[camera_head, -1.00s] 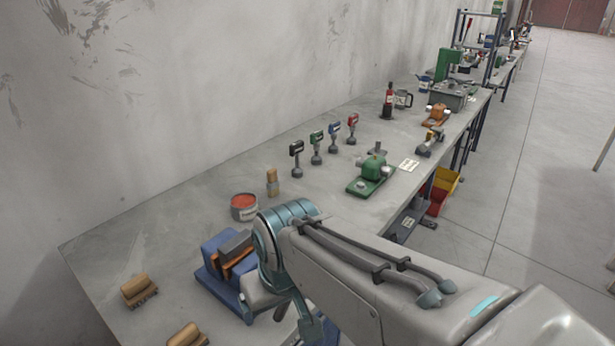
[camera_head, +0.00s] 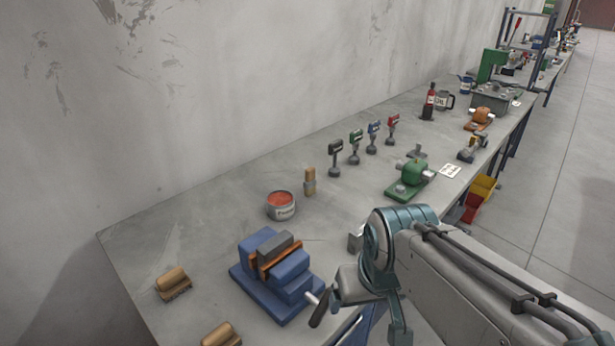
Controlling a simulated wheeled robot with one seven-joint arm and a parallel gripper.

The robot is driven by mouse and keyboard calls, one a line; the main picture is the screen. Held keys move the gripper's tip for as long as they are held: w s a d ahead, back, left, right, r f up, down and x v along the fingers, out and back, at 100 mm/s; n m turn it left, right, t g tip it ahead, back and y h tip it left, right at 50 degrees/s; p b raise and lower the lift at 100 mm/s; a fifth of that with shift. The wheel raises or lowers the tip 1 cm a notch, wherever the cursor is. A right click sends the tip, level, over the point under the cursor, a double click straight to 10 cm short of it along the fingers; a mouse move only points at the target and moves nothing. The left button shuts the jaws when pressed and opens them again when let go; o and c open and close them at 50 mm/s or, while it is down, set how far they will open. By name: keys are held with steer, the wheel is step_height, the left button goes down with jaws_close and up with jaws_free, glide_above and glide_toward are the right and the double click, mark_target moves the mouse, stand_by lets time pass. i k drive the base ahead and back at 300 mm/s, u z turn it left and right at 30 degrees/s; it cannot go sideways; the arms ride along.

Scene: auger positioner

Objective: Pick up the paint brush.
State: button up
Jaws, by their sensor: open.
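The likely paint brush (camera_head: 309,183) stands upright on the workbench, with a wooden upper part and a grey lower part. It is just right of and behind an open can of red paint (camera_head: 281,207), apart from it. My arm reaches in from the lower right, and its teal joint is over the front of the bench, well short of the brush. I cannot make out my gripper's fingers; they are hidden or out of the picture. Nothing covers the brush.
A blue vise (camera_head: 277,292) with orange jaws sits in front of the can. Two wooden-backed blocks (camera_head: 173,283) lie at the near left. Several small stands (camera_head: 335,160) and a green machine (camera_head: 410,180) stand to the right. A wall runs behind the bench.

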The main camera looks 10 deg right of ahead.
mark_target(309, 183)
steer(key=z, duration=0.05)
steer(key=k, duration=0.5)
steer(key=z, duration=1.65)
steer(key=i, duration=2)
steer(key=u, duration=2.5)
steer(key=i, duration=0.4)
steer(key=u, duration=0.1)
